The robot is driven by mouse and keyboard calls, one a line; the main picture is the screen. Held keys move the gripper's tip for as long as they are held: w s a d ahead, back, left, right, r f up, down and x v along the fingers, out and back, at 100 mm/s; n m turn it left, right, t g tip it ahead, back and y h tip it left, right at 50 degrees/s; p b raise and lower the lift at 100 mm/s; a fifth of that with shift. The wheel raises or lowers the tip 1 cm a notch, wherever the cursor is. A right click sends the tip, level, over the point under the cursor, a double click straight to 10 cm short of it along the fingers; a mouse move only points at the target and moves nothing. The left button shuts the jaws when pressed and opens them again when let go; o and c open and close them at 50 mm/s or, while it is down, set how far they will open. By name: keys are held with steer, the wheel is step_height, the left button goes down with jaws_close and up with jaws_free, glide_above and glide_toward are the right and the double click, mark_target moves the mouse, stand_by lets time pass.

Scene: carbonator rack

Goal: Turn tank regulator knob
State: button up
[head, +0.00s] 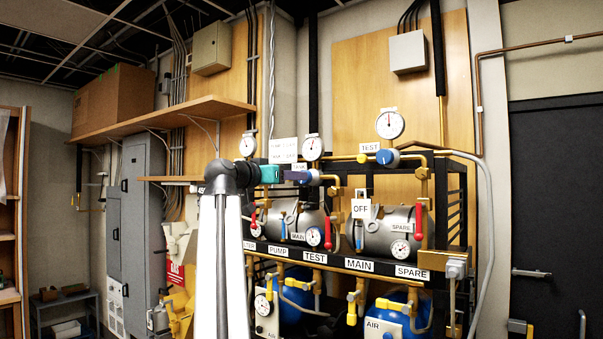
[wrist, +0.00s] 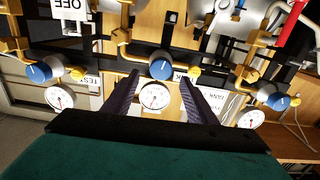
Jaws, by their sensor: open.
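The tank regulator has a blue round knob with a white mark, and in the wrist view, which is upside down, the tank knob (wrist: 160,66) sits between my fingertips. My gripper (wrist: 159,77) is open, with one dark finger on each side of the knob. I cannot tell whether either finger touches it. A white gauge (wrist: 154,96) shows between the fingers, and a TANK label (wrist: 212,99) is partly behind the right finger. In the head view my gripper (head: 300,176) reaches right to the tank knob (head: 314,177), which it partly hides.
The TEST regulator knob (head: 385,157) is to the right, with its gauge (head: 390,124) above. Another blue knob (wrist: 272,98) shows at the right in the wrist view. Brass pipes, red-handled valves (head: 419,222) and steel cylinders (head: 388,232) crowd the rack below.

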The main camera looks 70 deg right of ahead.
steer(key=p+x, duration=0.2)
steer(key=x, duration=0.4)
